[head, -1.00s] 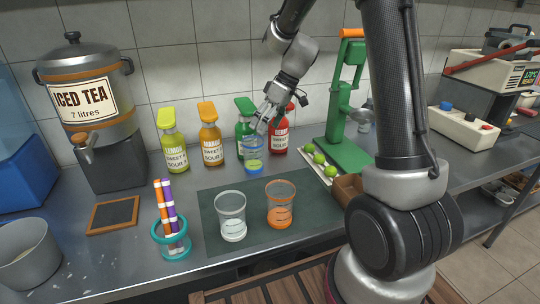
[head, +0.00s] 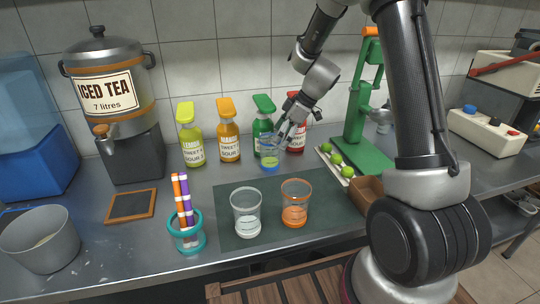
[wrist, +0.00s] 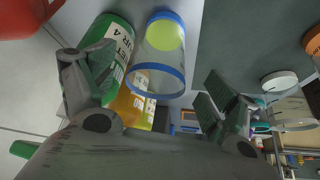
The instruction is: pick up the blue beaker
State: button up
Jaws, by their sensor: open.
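The blue beaker (head: 270,158) is clear with blue bands and a yellow-green patch showing in it. My gripper (head: 290,133) is open and empty, close by the beaker's upper right in the head view. The fingers (wrist: 155,85) also show in the wrist view, one on each side. I cannot tell whether they touch the beaker.
Green (head: 262,128) and red (head: 297,138) bottles stand close behind the beaker. A white-marked beaker (head: 245,213) and an orange beaker (head: 294,205) stand nearer on the mat (head: 335,205). A tray of limes (head: 324,156) and the green press (head: 362,150) are to the right.

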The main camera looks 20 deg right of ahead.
aim_at(271, 149)
jog(key=x, duration=0.7)
jog(key=shift+w, duration=0.1)
jog(key=shift+c, duration=0.4)
jog(key=c, duration=1.1)
jog(key=shift+r, duration=0.1)
